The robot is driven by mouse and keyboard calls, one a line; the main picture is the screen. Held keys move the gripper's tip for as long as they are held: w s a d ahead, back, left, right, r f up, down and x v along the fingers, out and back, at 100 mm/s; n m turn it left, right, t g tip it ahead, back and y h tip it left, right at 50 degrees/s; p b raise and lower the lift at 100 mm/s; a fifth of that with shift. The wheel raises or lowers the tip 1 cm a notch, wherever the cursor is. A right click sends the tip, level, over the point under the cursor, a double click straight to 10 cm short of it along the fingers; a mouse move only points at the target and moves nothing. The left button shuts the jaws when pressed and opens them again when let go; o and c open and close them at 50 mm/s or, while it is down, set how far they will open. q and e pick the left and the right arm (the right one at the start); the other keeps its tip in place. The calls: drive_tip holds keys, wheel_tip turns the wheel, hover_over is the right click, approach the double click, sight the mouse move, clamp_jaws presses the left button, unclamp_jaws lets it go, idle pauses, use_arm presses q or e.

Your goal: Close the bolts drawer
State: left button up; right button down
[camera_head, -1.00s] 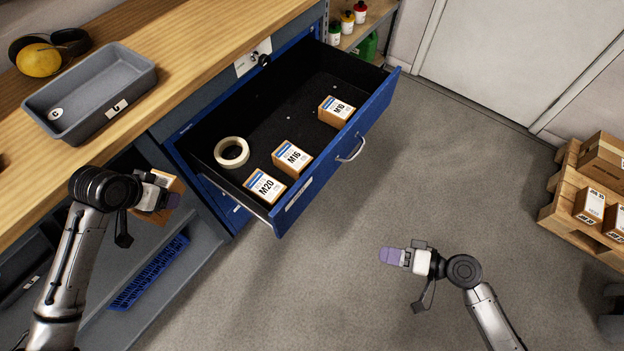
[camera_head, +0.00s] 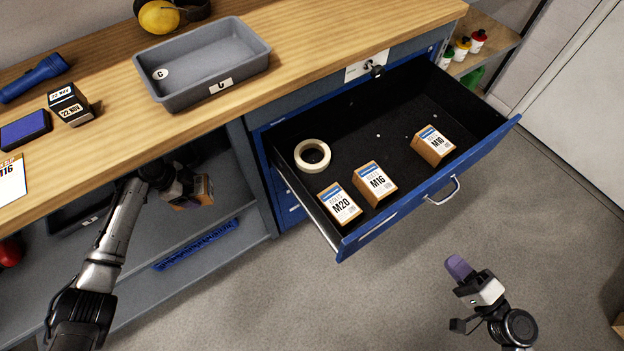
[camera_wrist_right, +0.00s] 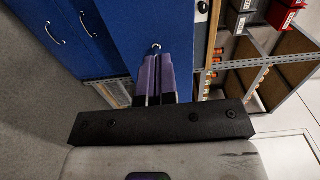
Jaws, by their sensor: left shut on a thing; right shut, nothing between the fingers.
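The blue drawer (camera_head: 400,218) under the workbench is pulled far out. Its black inside holds boxes marked M20 (camera_head: 340,205), M16 (camera_head: 374,182) and M10 (camera_head: 432,144), and a roll of tape (camera_head: 312,156). A metal handle (camera_head: 443,192) is on its front. My right gripper (camera_head: 459,268) is shut and empty, in front of the drawer and apart from the handle; its purple fingers (camera_wrist_right: 154,80) show in the right wrist view, with a blue front beyond. My left gripper (camera_head: 190,195) is shut on a small cardboard box (camera_head: 204,190), left of the drawer, by the open shelf.
The wooden benchtop (camera_head: 310,60) carries a grey bin (camera_head: 205,85), a blue flashlight (camera_head: 35,77), a stamp-like black block (camera_head: 70,104) and yellow ear defenders (camera_head: 159,16). A blue strip (camera_head: 195,246) lies on the lower shelf. The floor before the drawer is clear.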

sight(406, 208)
drive_tip(key=x, duration=1.4)
drive_tip(key=shift+w, duration=0.35)
